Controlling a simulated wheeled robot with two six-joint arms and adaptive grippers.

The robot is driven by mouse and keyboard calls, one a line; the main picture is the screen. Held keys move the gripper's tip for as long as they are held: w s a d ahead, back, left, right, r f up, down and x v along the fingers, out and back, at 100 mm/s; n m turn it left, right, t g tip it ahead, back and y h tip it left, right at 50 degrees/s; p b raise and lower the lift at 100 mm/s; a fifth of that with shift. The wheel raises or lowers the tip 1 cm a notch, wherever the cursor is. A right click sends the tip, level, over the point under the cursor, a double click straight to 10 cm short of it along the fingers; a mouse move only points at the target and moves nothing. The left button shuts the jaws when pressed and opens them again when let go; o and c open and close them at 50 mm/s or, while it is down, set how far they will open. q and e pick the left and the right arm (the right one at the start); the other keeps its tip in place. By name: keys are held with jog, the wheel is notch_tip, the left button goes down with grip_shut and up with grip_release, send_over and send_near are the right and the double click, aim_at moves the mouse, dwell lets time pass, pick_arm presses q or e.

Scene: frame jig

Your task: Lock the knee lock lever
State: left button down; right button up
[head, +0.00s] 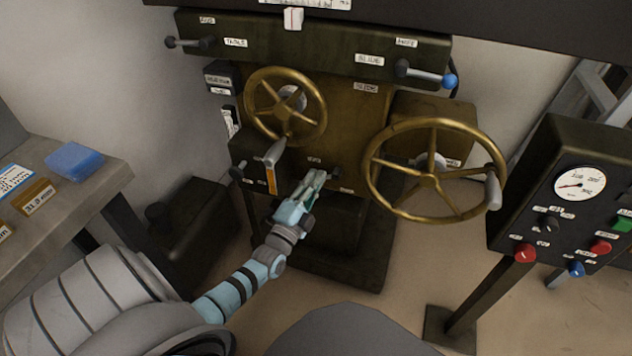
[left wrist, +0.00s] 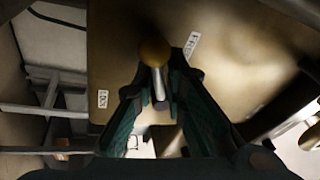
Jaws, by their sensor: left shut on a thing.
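The knee lock lever shows in the left wrist view as a short pale shaft with a brassy ball knob (left wrist: 154,52), between my left fingers. My left gripper (left wrist: 157,78) is shut on the lever, with the knob standing out past the fingertips. In the head view my left gripper (head: 316,178) is at the lower front of the machine, and the lever is hidden by the fingers there. A small white label (left wrist: 192,46) sits to the right of the knob and another (left wrist: 102,98) to the left. My right gripper is not in view.
A small brass handwheel (head: 252,118) with a grey handle is above left of the gripper. A larger brass handwheel (head: 376,196) is close on the right. A control box (head: 515,205) stands at far right, and a bench (head: 105,172) at left.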

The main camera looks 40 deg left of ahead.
pick_arm(q)
jog(key=shift+w+d+f+n+g+y+p, duration=0.2)
jog(key=shift+d+f+n+g+y, duration=0.5)
jog(key=shift+n, duration=2.4)
jog(key=shift+w+d+f+n+g+y+p, duration=0.25)
jog(key=shift+d+n+y, duration=0.95)
jog(key=shift+n, duration=1.9)
jog(key=shift+w+d+f+n+g+y+p, duration=0.1)
jog(key=shift+w+d+f+n+g+y, duration=0.3)
jog(key=shift+n+y, duration=1.9)
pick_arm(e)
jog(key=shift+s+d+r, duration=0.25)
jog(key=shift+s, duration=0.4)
pick_arm(q)
jog(key=shift+f+n+h, duration=0.15)
jog(key=shift+n+h, duration=0.75)
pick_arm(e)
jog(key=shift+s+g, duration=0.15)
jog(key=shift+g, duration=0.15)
pick_arm(q)
jog(key=c, duration=1.7)
grip_release()
jog(key=shift+d, duration=0.15)
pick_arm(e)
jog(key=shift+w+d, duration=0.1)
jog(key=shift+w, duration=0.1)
